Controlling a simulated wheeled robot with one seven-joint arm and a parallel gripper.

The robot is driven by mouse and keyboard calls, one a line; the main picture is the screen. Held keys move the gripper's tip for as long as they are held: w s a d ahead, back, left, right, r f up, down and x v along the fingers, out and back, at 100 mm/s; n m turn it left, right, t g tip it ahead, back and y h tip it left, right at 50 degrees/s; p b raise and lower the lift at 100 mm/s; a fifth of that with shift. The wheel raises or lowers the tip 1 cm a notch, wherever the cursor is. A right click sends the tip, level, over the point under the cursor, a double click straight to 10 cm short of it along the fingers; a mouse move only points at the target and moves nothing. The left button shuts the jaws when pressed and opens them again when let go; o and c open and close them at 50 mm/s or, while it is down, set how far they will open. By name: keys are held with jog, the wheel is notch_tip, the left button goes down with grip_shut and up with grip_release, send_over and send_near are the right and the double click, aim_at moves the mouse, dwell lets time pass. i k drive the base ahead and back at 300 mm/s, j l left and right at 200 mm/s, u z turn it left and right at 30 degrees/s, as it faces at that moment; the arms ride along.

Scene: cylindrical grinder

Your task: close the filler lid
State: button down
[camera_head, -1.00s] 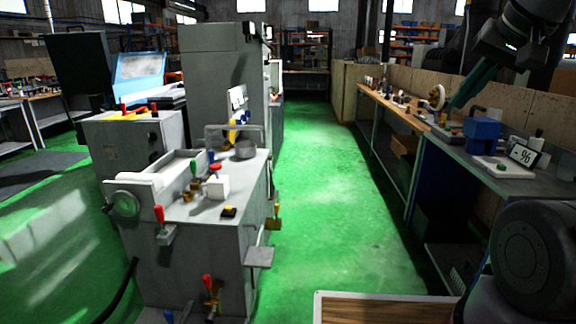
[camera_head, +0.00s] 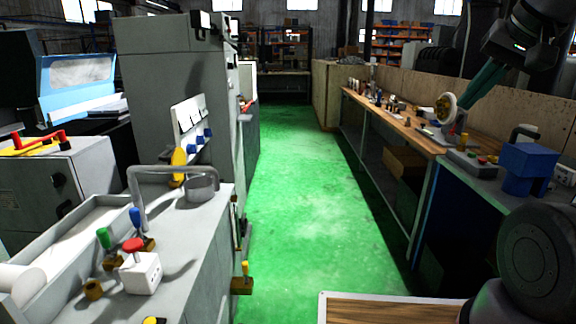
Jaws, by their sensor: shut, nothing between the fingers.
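A short grey cylinder (camera_head: 202,188) stands on top of the grinder (camera_head: 205,225), at its far end, beside a bent grey pipe. A yellow disc (camera_head: 178,165) stands upright just behind and left of it. It looks like the filler lid, raised open, but its hinge is too small to make out. My gripper (camera_head: 466,102) is at the upper right, with slim teal fingers pointing down and left. The fingers are shut and empty, far to the right of the grinder, in front of the workbench in the picture.
A green aisle floor (camera_head: 290,200) runs clear between the grinder and the workbench (camera_head: 415,130) on the right. The grinder's tall cabinet (camera_head: 165,90) rises behind the yellow disc. The bent pipe (camera_head: 155,172) and levers stand on the grinder top.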

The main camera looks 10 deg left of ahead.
aim_at(178, 157)
jog(key=i+l+u, duration=0.1)
jog(key=i+u, duration=0.15)
jog(key=i, duration=0.15)
jog(key=i+l+u, duration=0.1)
jog(key=i+u, duration=0.2)
jog(key=i+l+u, duration=0.25)
jog(key=i, duration=0.15)
jog(key=i+l+u, duration=0.25)
jog(key=u, duration=0.15)
jog(key=i+l+u, duration=0.6)
jog(key=l+u, duration=0.25)
jog(key=i+l+u, duration=0.2)
jog(key=l+u, duration=0.35)
jog(key=l, duration=0.4)
jog(key=i, duration=0.05)
